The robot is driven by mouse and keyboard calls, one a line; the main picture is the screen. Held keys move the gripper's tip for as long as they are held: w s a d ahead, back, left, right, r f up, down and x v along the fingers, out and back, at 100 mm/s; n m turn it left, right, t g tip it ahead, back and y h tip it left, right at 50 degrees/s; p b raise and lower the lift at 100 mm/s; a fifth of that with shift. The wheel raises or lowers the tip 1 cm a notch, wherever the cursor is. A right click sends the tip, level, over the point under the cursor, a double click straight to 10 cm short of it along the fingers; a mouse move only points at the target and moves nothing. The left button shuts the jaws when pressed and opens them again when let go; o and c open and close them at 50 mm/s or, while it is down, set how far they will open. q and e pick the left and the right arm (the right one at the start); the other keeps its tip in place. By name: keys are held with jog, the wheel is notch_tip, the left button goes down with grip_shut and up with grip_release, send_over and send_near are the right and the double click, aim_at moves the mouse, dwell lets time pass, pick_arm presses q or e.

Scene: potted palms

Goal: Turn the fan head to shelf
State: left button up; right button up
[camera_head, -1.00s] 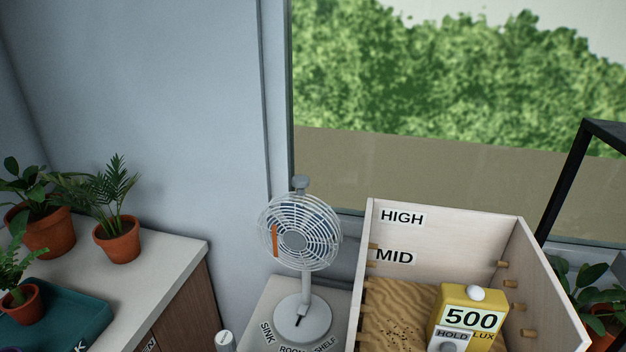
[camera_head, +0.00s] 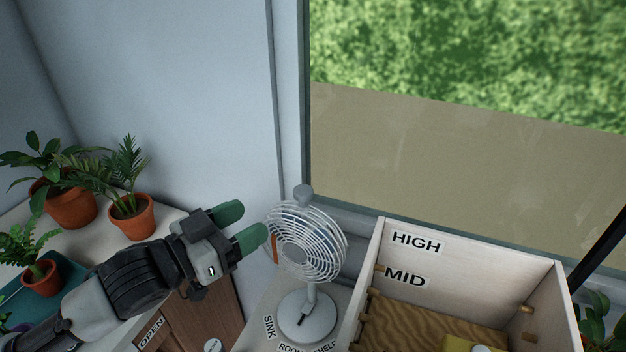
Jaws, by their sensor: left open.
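The white desk fan (camera_head: 306,243) stands on a small light stand (camera_head: 253,318) by the window. Its round base (camera_head: 306,318) has labels around it reading SINK, ROOM and SHELF, the last partly cut off by the picture's lower edge. A dark pointer mark shows on the base. My left gripper (camera_head: 238,226) comes in from the left, open, its green fingertips just left of the fan's cage. I cannot tell whether a fingertip touches the cage. My right gripper is not in view.
A wooden box (camera_head: 455,258) marked HIGH and MID stands close to the fan's right. A yellow meter (camera_head: 470,344) sits in it, mostly cut off. Potted palms (camera_head: 130,214) stand on the counter at left, near my arm. A cabinet door marked OPEN is below.

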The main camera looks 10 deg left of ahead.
aim_at(295, 196)
pick_arm(q)
jog(key=p+x, duration=0.1)
jog(key=x, duration=0.2)
jog(key=p+x, duration=0.1)
jog(key=x, duration=0.2)
jog(key=r+p+x, duration=0.1)
jog(key=p+x, duration=0.1)
jog(key=x, duration=0.1)
jog(key=shift+d+r, duration=0.1)
jog(key=shift+d, duration=0.5)
jog(key=shift+w+d, duration=0.25)
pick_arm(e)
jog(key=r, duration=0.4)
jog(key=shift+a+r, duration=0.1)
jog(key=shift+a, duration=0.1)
pick_arm(q)
grip_shut()
jog(key=shift+w, duration=0.1)
